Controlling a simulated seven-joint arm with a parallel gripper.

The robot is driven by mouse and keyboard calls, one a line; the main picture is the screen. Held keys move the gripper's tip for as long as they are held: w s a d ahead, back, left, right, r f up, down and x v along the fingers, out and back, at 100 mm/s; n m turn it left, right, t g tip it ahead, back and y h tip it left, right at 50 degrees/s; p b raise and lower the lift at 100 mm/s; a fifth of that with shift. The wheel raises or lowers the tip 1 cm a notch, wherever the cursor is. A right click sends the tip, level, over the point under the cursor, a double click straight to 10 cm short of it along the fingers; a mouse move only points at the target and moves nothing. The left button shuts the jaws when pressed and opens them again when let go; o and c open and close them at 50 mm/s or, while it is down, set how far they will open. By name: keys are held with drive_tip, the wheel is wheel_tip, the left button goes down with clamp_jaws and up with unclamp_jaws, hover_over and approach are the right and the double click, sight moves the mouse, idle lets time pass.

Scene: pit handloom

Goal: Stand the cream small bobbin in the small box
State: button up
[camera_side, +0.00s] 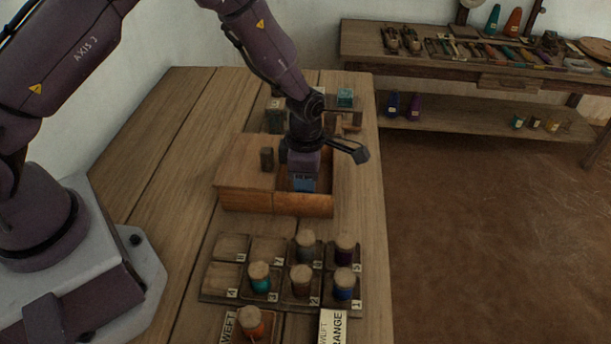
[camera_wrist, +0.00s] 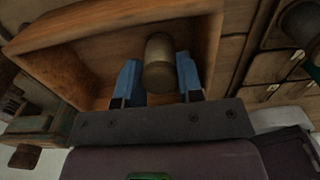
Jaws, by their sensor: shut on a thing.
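My gripper (camera_side: 303,184) reaches down into the open right part of the small wooden box (camera_side: 304,206). The left part of the box is covered by a wooden lid (camera_side: 240,172) with a dark knob (camera_side: 267,158). In the wrist view, my gripper's blue fingers (camera_wrist: 160,80) are shut on the cream small bobbin (camera_wrist: 160,62), one finger on each side. In the side view the bobbin is hidden by my gripper. I cannot tell whether it touches the box floor.
A numbered tray (camera_side: 233,283) in front of the box holds several capped bobbins. An orange bobbin (camera_side: 251,322) stands by a WEFT label in front. Small wooden blocks, one with a teal top (camera_side: 345,97), stand behind the box.

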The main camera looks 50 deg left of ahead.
drive_tip(key=shift+f, duration=0.1)
drive_tip(key=o, duration=0.6)
wheel_tip(320, 180, up, 12)
drive_tip(key=shift+r, duration=0.2)
drive_tip(key=s+a+r+m+t+h, duration=0.15)
drive_tip(key=s+r+m, duration=0.25)
drive_tip(key=r+m, duration=0.4)
drive_tip(key=s+a+r+m+t, duration=0.1)
drive_tip(key=s+r+m, duration=0.2)
drive_tip(key=s+m, duration=0.3)
drive_tip(key=s+a+r+m+t+y, duration=0.1)
drive_tip(key=s+a+r+m, duration=0.1)
drive_tip(key=s+r+m, duration=0.2)
drive_tip(key=s+a+r+m+t, duration=0.1)
drive_tip(key=s+r+m+t, duration=0.1)
drive_tip(key=s+m, duration=0.6)
drive_tip(key=shift+a+r+m+y, duration=0.25)
drive_tip(key=shift+r+m, duration=0.25)
drive_tip(key=shift+r, duration=0.4)
